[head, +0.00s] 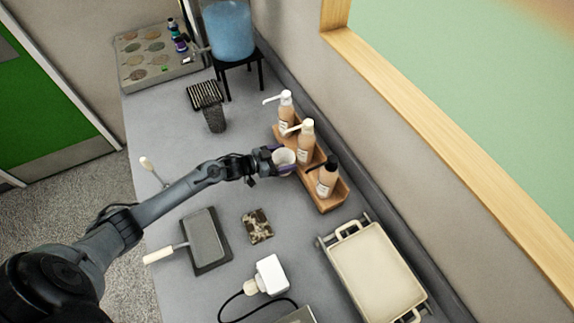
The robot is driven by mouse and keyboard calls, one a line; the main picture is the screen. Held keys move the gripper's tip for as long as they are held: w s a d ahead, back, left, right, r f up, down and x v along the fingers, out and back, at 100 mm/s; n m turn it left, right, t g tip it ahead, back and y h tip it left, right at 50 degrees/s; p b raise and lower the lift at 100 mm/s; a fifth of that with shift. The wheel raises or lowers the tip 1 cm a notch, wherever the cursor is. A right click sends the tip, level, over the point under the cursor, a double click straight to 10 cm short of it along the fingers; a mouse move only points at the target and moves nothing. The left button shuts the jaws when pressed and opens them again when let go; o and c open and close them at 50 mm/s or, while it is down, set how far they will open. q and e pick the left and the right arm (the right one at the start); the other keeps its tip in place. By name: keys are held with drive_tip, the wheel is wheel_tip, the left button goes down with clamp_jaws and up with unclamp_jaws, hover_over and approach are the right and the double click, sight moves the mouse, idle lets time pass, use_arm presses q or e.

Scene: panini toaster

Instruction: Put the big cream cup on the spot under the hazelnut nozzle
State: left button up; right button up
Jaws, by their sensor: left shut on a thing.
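A cream cup (285,157) is held in my left gripper (276,160), whose purple-tipped fingers are shut on it. The cup looks upright, its opening facing up, and sits beside the wooden holder (334,198). The holder carries three brown bottles. The far bottle (286,117) and the middle bottle (306,150) have white pump nozzles pointing left. The near bottle (326,181) has a dark cap. The cup is close to the middle bottle's nozzle. The labels are too small to read. I cannot tell whether the cup touches the counter. My right gripper is out of view.
A cream tray (344,229) stands on a rack at the lower right. A press with a handle (206,240), a patterned packet (257,226) and a white plug block (270,273) lie nearer. A striped dark block (205,94), a grey cup (214,119) and a blue water jug (229,32) stand farther back.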

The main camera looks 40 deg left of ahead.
sight(291, 161)
use_arm(q)
drive_tip(key=shift+w+f, duration=0.15)
drive_tip(key=shift+f, duration=0.1)
wheel_tip(291, 161, down, 3)
drive_tip(key=b, duration=0.3)
drive_tip(key=shift+f+b, duration=0.15)
drive_tip(key=shift+b, duration=0.15)
drive_tip(key=shift+w+d, duration=0.2)
drive_tip(key=shift+w, duration=0.05)
drive_tip(key=shift+s+a+f, duration=0.1)
drive_tip(key=o, duration=0.9)
